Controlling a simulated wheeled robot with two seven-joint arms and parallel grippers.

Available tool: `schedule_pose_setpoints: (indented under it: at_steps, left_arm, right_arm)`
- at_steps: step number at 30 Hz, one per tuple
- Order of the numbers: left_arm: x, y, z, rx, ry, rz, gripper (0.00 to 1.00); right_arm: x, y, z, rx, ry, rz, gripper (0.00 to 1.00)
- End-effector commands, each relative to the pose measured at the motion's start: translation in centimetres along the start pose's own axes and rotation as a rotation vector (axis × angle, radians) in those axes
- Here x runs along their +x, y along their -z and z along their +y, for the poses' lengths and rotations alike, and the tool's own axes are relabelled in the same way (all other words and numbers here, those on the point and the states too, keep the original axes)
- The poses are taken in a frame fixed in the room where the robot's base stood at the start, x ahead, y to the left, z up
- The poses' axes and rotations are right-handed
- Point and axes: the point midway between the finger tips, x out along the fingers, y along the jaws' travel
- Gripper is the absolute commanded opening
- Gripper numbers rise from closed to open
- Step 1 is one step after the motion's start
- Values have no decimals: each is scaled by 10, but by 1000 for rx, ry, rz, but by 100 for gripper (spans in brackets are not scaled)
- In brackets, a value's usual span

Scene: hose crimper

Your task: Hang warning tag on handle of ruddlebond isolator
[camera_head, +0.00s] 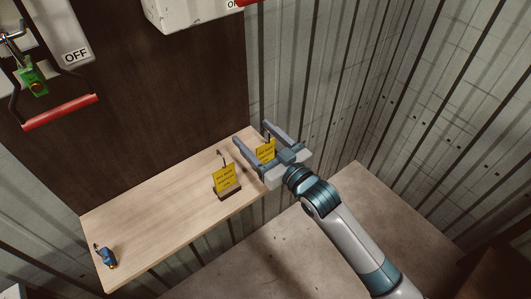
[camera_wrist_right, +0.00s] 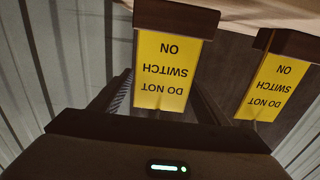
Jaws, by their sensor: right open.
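A yellow warning tag (camera_head: 265,150) reading "DO NOT SWITCH ON" stands at the right end of the wooden shelf. My right gripper (camera_head: 252,134) is open with its fingers on either side of this tag; it is not gripped. The same tag (camera_wrist_right: 168,68) shows upside down between the fingers in the right wrist view. A second yellow tag (camera_head: 226,178) stands on a small dark block to the left. At upper left is an isolator with an OFF label (camera_head: 76,54) and a red handle (camera_head: 60,112). Which isolator is ruddlebond cannot be read. My left gripper is not in view.
A green padlock (camera_head: 33,78) hangs at the upper-left isolator. Another white box (camera_head: 190,14) with a partly cut-off label and a bit of red is at the top edge. A blue padlock (camera_head: 106,257) lies at the shelf's left end. The middle of the shelf (camera_head: 160,220) is clear.

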Motion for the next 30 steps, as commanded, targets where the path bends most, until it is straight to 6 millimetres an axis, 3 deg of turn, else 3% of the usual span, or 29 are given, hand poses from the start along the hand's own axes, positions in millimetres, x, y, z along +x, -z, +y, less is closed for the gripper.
schedule_pose_setpoints:
  at_steps: [1, 6, 7, 20, 28, 30]
  left_arm:
    - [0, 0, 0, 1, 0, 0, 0]
    - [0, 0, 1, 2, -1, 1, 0]
    - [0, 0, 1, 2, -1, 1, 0]
    - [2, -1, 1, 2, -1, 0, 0]
    - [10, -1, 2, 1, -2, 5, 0]
    - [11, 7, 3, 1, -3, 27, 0]
  right_arm:
    - [0, 0, 0, 0, 0, 0, 69]
    - [0, 0, 0, 0, 0, 0, 28]
    - [0, 0, 0, 0, 0, 0, 25]
    - [0, 6, 0, 0, 0, 2, 25]
    - [0, 39, 0, 0, 0, 6, 25]
    - [-10, 45, 3, 0, -1, 1, 25]
